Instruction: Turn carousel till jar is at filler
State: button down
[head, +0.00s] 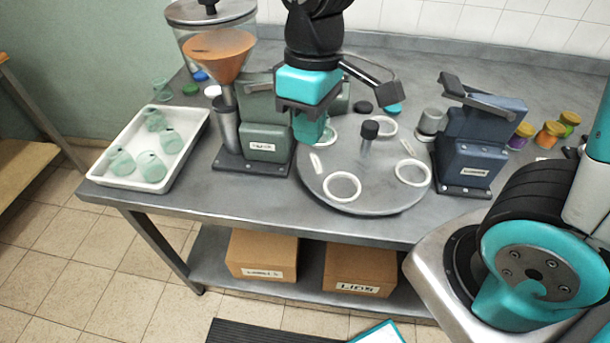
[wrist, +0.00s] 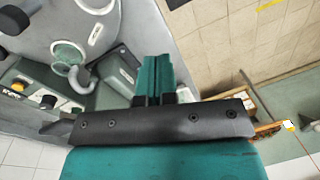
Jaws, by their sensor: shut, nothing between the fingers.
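The grey round carousel (head: 352,195) lies on the table with several white rings on it and a dark-capped post (head: 369,132) at its middle. The green filler (head: 264,138), with a funnel of orange powder, stands left of it. A pale green jar (wrist: 68,54) sits in a ring on the carousel in the wrist view, beside a grey curved part (wrist: 83,76). In the head view my gripper largely hides that place. My gripper (head: 309,136) is shut and empty above the carousel's left edge, near the filler. Its closed teal fingers also show in the wrist view (wrist: 155,72).
A white tray (head: 103,168) with several green jars is at the left. A blue machine (head: 468,142) with a lever stands right of the carousel. Several colour-lidded jars (head: 548,134) are at the far right. Cardboard boxes (head: 262,254) sit on the lower shelf.

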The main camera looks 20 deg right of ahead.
aim_at(320, 187)
jog(key=w+d+f+n+g+h, duration=0.15)
jog(key=w+f+h, duration=0.25)
jog(key=w+f, duration=0.45)
jog(key=p+x, duration=0.2)
jog(key=x, duration=0.9)
jog(key=shift+d+f, duration=0.1)
jog(key=shift+f, duration=0.05)
jog(key=shift+h, duration=0.3)
